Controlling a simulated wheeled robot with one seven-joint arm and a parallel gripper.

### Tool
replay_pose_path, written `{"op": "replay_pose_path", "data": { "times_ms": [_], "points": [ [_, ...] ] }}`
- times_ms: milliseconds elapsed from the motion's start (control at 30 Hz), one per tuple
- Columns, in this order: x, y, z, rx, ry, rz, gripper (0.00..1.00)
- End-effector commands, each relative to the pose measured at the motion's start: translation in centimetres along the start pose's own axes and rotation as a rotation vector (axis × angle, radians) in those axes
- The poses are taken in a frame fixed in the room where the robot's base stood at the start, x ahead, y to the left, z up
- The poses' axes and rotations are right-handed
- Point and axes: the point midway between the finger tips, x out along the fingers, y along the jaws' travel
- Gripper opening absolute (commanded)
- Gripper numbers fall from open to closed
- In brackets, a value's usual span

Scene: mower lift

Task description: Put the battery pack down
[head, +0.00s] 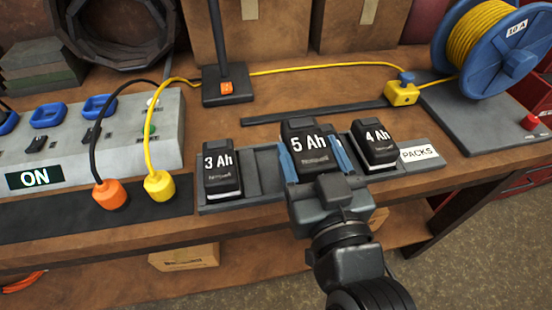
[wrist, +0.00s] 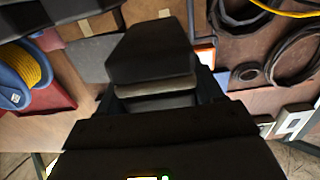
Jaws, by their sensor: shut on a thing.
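The black battery pack marked 5 Ah (head: 305,138) is between the blue fingers of my gripper (head: 315,160), which is shut on it. In the head view it appears over the packs tray (head: 268,168), between the 3 Ah pack (head: 221,168) at the left and the 4 Ah pack (head: 375,146) at the right. My gripper hides its lower part, so I cannot tell whether it touches the tray. The held pack also shows dark at the upper middle of the wrist view (wrist: 153,50).
A grey power box (head: 120,140) with an ON sign and orange and yellow plugs stands at the left. A blue cable reel (head: 490,45) is at the upper right. A black post on a base (head: 228,88) stands behind the tray. The bench's front edge is below.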

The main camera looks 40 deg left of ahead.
Motion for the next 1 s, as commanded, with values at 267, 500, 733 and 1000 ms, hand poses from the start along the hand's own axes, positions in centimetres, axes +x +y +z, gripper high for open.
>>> {"op": "replay_pose_path", "data": {
  "times_ms": [267, 500, 733, 1000],
  "points": [
    [4.7, -2.7, 2.8, -0.002, 0.003, -0.002, 0.16],
    [6.3, -3.5, 4.1, -0.001, 0.004, 0.0, 0.16],
    [6.3, -3.6, 6.5, 0.0, 0.001, 0.0, 0.16],
    [6.3, -3.5, 7.7, -0.001, 0.005, 0.001, 0.16]
  ]
}}
